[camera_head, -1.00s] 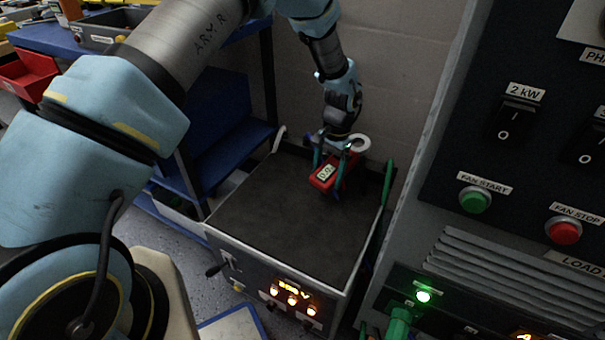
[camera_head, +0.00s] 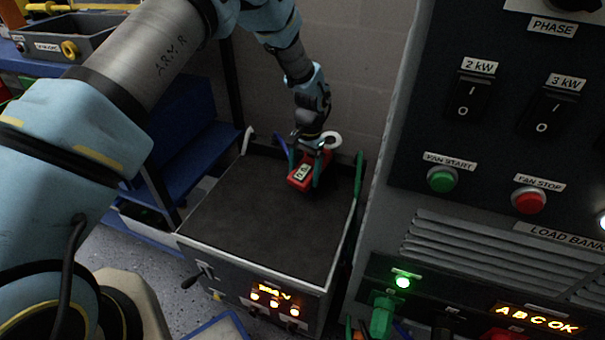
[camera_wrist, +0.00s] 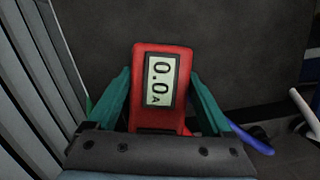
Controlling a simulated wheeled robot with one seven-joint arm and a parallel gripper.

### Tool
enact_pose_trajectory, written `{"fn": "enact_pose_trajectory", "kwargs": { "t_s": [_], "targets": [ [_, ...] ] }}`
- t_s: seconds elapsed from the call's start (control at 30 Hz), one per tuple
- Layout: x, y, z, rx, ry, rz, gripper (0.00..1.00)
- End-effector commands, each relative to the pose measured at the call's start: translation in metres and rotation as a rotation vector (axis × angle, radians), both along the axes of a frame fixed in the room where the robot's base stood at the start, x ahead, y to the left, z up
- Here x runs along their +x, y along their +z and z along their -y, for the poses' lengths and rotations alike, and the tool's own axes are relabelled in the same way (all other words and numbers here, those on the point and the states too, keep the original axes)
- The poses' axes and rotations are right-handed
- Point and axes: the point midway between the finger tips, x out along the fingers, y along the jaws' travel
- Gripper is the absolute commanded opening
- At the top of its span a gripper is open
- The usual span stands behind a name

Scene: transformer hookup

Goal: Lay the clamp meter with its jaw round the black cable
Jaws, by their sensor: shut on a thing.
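The red clamp meter (camera_head: 303,176) is held in my gripper (camera_head: 308,166) above the back right of the transformer's dark top. Its pale display faces up and its light ring-shaped jaw (camera_head: 331,140) points to the back right. A black cable cannot be made out for certain. A dark cable may lie behind the box, but the shadow there hides it.
The transformer box (camera_head: 262,215) has a lit front panel. A green cable (camera_head: 358,178) rises at its right edge, and a white one (camera_head: 248,140) at its back left. The load bank cabinet (camera_head: 400,215) stands close on the right. Blue shelving (camera_head: 190,140) stands on the left.

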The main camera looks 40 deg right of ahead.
Motion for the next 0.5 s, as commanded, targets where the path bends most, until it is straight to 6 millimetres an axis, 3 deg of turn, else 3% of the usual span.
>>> {"fn": "enact_pose_trajectory", "kwargs": {
  "t_s": [0.5],
  "targets": [
    [0.006, -0.034, 0.01, -0.001, 0.0, 0.0, 0.0]
  ]
}}
